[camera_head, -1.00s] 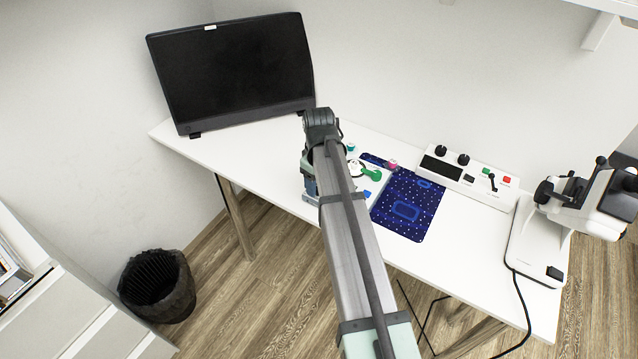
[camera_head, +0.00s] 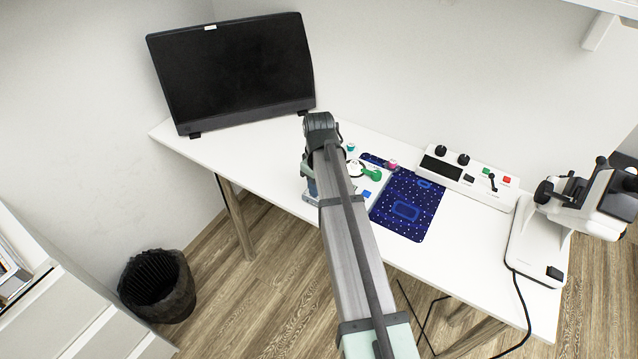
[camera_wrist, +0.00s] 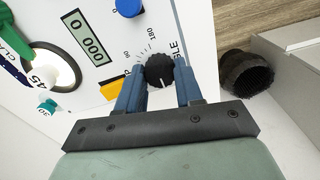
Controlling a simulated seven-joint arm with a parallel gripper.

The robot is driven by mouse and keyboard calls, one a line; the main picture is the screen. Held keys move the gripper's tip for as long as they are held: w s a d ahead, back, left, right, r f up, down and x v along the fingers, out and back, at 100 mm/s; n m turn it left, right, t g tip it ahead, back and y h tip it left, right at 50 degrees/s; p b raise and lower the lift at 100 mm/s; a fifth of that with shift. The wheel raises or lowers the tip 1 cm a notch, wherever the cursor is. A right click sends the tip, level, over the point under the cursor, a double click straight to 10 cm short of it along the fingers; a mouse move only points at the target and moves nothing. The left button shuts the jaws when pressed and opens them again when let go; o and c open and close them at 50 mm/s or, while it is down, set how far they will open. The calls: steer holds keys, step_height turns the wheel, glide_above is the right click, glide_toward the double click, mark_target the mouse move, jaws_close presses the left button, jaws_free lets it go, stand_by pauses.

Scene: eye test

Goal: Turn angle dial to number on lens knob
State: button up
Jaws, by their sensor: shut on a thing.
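The angle dial (camera_wrist: 158,70) is a black ribbed knob on a white panel, in the wrist view. A scale with 90 and 180 is printed around it, and part of its lettering is covered. A pale pointer mark shows on its lower side; its exact reading is unclear. My gripper (camera_wrist: 158,80) is shut on this dial, one blue finger on each side. A lens (camera_wrist: 52,72) lies at the left, with 45 readable in it. A teal knob (camera_wrist: 47,104) marked 30 is beside the lens. In the head view my arm hides the dial and fingertips.
A digit display (camera_wrist: 91,37), a blue knob (camera_wrist: 129,8) and a yellow piece (camera_wrist: 113,90) are near the dial. A bin (camera_head: 157,287) is on the floor.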

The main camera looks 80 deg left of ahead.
steer(key=shift+c, duration=0.7)
steer(key=shift+m, duration=0.3)
steer(key=m, duration=0.3)
steer(key=shift+m, duration=2.5)
steer(key=o, duration=1)
steer(key=shift+o, duration=0.2)
